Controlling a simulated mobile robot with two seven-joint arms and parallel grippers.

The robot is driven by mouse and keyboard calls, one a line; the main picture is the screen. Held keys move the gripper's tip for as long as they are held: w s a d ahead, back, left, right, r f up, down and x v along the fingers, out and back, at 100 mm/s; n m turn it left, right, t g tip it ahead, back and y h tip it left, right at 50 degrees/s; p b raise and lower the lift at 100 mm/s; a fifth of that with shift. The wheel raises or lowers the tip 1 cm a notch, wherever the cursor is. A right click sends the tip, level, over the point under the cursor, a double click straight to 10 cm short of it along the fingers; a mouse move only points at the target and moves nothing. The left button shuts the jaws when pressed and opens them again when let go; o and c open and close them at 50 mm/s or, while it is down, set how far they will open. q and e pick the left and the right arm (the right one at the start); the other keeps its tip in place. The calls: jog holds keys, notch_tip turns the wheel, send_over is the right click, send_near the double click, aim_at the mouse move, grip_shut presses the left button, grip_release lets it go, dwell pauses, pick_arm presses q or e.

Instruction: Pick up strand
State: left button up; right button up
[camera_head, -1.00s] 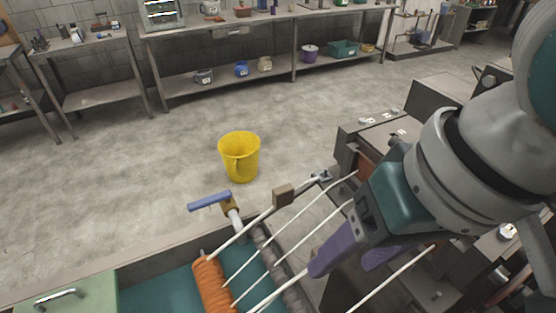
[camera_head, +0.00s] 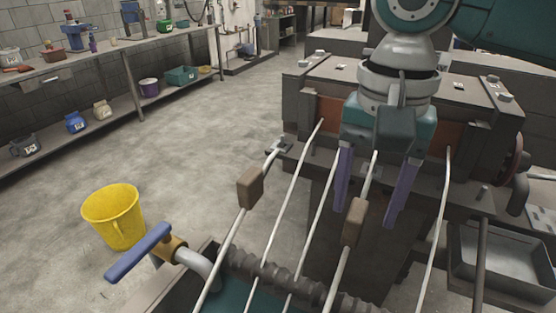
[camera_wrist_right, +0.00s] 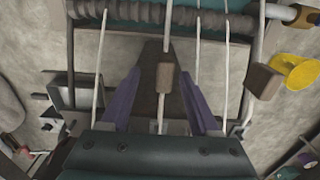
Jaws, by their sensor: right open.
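Several white strands run from the dark machine at the back toward the ribbed roller at the front. My right gripper (camera_head: 364,213) is open, its two purple fingers pointing down on either side of one strand (camera_head: 340,270). A brown block (camera_head: 355,222) sits on that strand near the fingertips. In the right wrist view, the gripper (camera_wrist_right: 162,82) has this block (camera_wrist_right: 166,77) and strand (camera_wrist_right: 161,112) between its spread fingers, with gaps at both sides. Another strand (camera_head: 222,262) at the left carries a second brown block (camera_head: 250,188). My left gripper is not in view.
The dark machine (camera_head: 300,90) stands close behind the gripper. The ribbed roller (camera_head: 300,280) and a blue-handled valve (camera_head: 138,252) are at the front. A yellow bucket (camera_head: 114,218) stands on the floor at the left. A grey tray (camera_head: 500,262) is at the right.

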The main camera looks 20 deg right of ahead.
aim_at(341, 269)
jog(key=f, duration=0.5)
jog(key=shift+w+a, duration=0.1)
jog(key=shift+w, duration=0.25)
grip_shut()
